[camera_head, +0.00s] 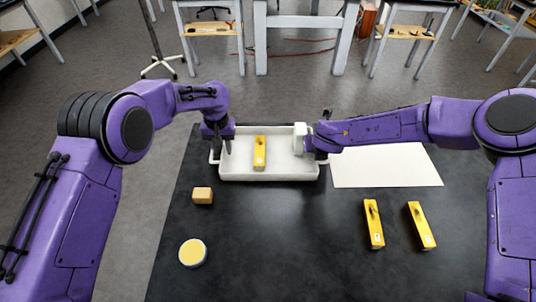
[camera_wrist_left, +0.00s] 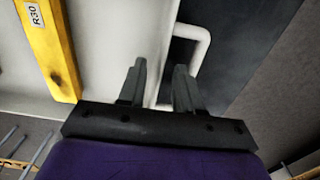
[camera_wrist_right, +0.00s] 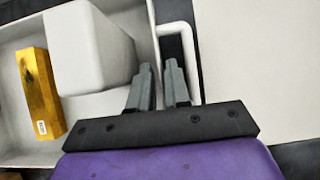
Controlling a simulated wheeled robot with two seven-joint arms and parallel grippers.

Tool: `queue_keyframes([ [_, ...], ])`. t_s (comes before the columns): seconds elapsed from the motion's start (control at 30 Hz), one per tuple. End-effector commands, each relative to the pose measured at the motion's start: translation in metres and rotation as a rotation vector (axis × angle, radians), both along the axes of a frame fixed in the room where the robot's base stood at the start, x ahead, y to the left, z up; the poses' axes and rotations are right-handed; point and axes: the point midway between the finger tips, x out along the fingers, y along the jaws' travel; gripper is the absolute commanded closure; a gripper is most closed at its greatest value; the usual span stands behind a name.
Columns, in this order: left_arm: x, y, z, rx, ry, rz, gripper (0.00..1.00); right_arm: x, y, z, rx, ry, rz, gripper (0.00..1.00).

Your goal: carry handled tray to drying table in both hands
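The white handled tray (camera_head: 275,178) lies on the dark table, with a handle at each end. A yellow block (camera_head: 259,153) and a white block (camera_head: 299,138) are inside it. My left gripper (camera_head: 223,145) is at the tray's left end. In the left wrist view its fingers (camera_wrist_left: 160,72) are apart, near the white handle (camera_wrist_left: 205,42). My right gripper (camera_head: 317,147) is at the right end. In the right wrist view its fingers (camera_wrist_right: 159,75) stand with a narrow gap beside the handle (camera_wrist_right: 192,55); whether they grip it is unclear. I cannot identify the drying table.
A cream sheet (camera_head: 385,165) lies right of the tray. Two yellow blocks (camera_head: 373,225) (camera_head: 421,226) lie at the front right. A small tan block (camera_head: 203,195) and a round yellow-topped dish (camera_head: 192,252) are at the left. Grey-framed tables (camera_head: 300,22) stand across the floor.

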Motion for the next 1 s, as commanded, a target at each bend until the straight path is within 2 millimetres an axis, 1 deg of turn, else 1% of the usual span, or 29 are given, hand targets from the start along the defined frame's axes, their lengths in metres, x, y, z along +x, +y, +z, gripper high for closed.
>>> queue_keyframes([
  [0.1,0.0,0.0,-0.006,0.0,0.0,0.0,0.66,0.003,0.0,-0.005,0.0,0.0,0.0,0.83],
  [0.37,0.0,0.0,-0.007,0.0,0.0,0.001,0.66,0.004,0.0,-0.006,0.0,0.0,0.001,0.83],
  [0.4,0.0,0.0,-0.007,0.0,0.0,0.001,0.76,0.004,0.0,-0.006,0.0,0.0,0.001,0.93],
  [0.43,0.0,0.0,-0.007,0.0,0.0,0.001,0.85,0.004,0.0,-0.006,-0.001,0.0,0.001,1.0],
  [0.47,0.0,0.0,-0.007,0.0,0.0,0.001,0.95,0.004,0.0,-0.006,-0.001,0.0,0.001,1.0],
  [0.5,0.0,0.0,-0.007,0.0,0.0,0.001,1.0,0.004,0.0,-0.006,-0.001,0.0,0.001,1.0],
  [0.8,0.0,0.0,-0.005,0.0,-0.001,0.001,1.0,0.004,0.0,-0.004,0.001,-0.002,0.001,1.0],
  [0.87,0.0,0.0,-0.001,0.0,-0.001,0.001,1.0,0.004,0.0,0.0,0.001,-0.002,0.001,1.0],
  [1.0,0.0,0.0,0.015,0.0,-0.001,0.001,1.0,0.004,0.0,0.016,0.001,-0.002,0.001,1.0],
])
